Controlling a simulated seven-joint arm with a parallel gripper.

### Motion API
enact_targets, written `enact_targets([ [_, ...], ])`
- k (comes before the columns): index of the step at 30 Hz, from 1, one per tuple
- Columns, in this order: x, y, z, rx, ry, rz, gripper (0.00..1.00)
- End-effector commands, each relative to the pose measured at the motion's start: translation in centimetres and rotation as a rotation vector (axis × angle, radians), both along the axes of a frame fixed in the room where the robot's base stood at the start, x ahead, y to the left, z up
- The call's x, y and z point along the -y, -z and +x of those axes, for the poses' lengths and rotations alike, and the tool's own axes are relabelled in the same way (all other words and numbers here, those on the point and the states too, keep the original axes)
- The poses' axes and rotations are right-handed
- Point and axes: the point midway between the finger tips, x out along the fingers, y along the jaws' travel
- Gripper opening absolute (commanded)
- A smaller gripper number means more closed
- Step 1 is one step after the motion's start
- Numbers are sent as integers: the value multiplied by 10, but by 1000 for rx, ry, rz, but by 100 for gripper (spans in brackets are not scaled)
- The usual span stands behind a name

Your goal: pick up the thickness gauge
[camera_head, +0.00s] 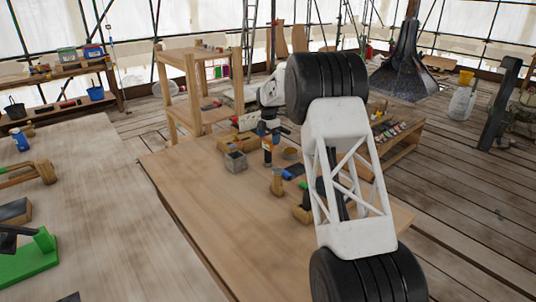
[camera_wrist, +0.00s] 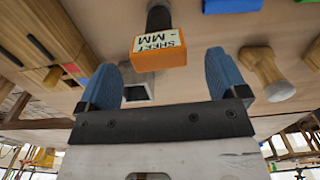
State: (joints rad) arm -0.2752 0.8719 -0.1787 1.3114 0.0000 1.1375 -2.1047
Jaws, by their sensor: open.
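The thickness gauge seems to be the orange-and-black tool marked "SHEET MM". In the wrist view its orange end (camera_wrist: 160,52) faces me, with its dark body behind, between and just beyond my fingertips. In the head view the gauge (camera_head: 267,152) stands on the wooden workbench (camera_head: 220,208), its orange part upward. My gripper (camera_wrist: 162,66) is open, with one blue finger on each side of the gauge's line and a visible gap to both. In the head view my gripper (camera_head: 269,129) is just above the gauge. I cannot tell how far the fingertips are from it.
A grey open box (camera_head: 235,162) stands left of the gauge. A wooden plane-like block (camera_head: 238,141) lies behind it. A wooden-handled tool (camera_head: 277,182), a blue item (camera_head: 293,172) and a round wooden piece (camera_head: 290,153) are close on the right. The bench's front left is clear.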

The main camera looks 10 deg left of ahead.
Motion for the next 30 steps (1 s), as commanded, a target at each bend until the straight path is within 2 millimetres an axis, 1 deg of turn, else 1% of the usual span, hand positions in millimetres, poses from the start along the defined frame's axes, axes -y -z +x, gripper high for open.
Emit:
enact_targets([
  [7,0,0,0,0,0,0,92],
  [11,0,4,0,0,0,0,92],
  [17,-2,20,0,-1,0,-1,92],
  [24,-3,44,0,1,0,-1,92],
  [30,-2,52,0,1,1,-1,92],
])
